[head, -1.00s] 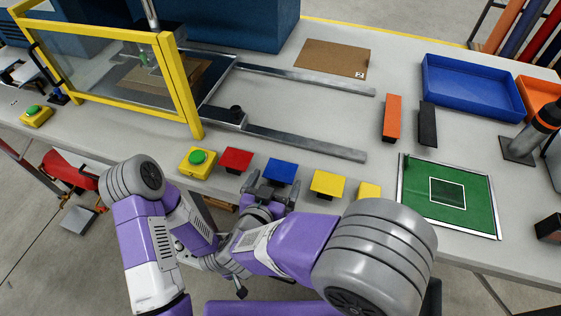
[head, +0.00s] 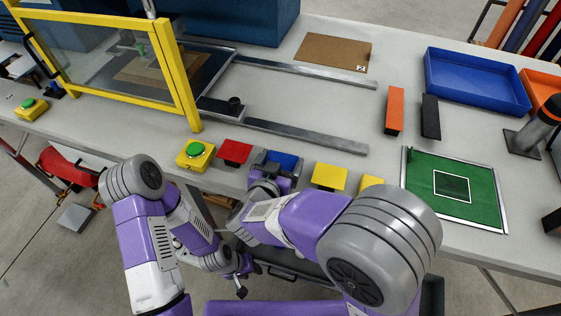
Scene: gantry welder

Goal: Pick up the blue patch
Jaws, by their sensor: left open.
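The blue patch (head: 284,159) is a flat square at the table's front edge, between a red patch (head: 235,151) and a yellow patch (head: 330,176). My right gripper (head: 277,164) is at the blue patch, with dark finger parts at its left and right sides and over its front part. Whether the fingers press on it cannot be made out. My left gripper (head: 240,277) is low, below and in front of the table edge, away from the patches. It is open, and it is partly hidden among my arm links.
A yellow box with a green button (head: 195,155) stands left of the red patch. A second yellow patch (head: 370,182) is partly hidden by my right arm. Steel rails (head: 305,134) lie behind the patches. A green mat (head: 465,207) lies to the right.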

